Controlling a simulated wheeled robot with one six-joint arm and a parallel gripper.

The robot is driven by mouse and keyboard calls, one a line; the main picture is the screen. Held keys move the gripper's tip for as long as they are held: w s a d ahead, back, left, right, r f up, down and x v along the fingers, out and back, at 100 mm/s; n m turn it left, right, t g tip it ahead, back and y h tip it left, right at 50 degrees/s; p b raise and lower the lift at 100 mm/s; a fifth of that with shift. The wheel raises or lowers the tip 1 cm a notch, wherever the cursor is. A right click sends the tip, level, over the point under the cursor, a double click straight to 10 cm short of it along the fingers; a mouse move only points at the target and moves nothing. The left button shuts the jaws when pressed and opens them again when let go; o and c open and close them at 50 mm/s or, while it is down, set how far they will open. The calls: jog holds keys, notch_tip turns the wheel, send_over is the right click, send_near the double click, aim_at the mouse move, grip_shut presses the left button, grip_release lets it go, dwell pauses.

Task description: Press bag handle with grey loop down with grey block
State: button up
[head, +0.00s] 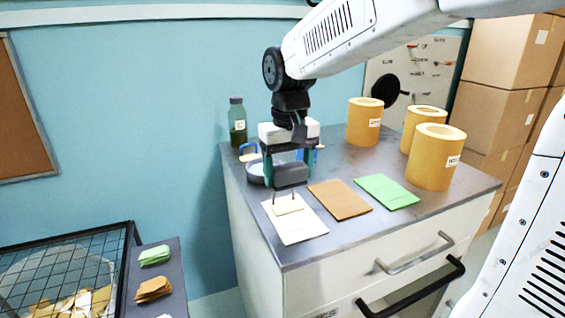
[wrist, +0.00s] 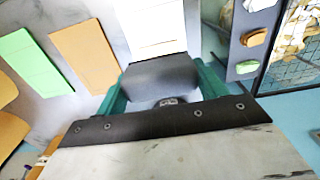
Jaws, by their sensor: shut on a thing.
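My gripper (head: 288,168) is shut on the grey block (head: 290,176), with a teal finger on each side. In the wrist view the grey block (wrist: 160,83) sits between the teal fingers. The white bag (head: 297,224) lies flat on the grey counter, just in front of and below the block. Its thin grey loop (head: 276,200) stands up from the bag's back part towards the underside of the block. I cannot tell whether block and loop touch. In the wrist view the white bag (wrist: 154,22) lies beyond the block, which hides part of it.
A brown bag (head: 340,199) and a green bag (head: 387,191) lie to the right. Several kraft rolls (head: 435,157) stand behind them. A mesh-topped bin (head: 65,275) stands lower left.

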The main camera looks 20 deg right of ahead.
aim_at(290, 187)
jog(key=shift+d+f, duration=0.15)
jog(key=shift+f, duration=2.65)
jog(key=shift+s+f, duration=0.1)
jog(key=shift+f, duration=0.7)
dwell(1.5)
dwell(0.4)
jog(key=shift+r, duration=3.65)
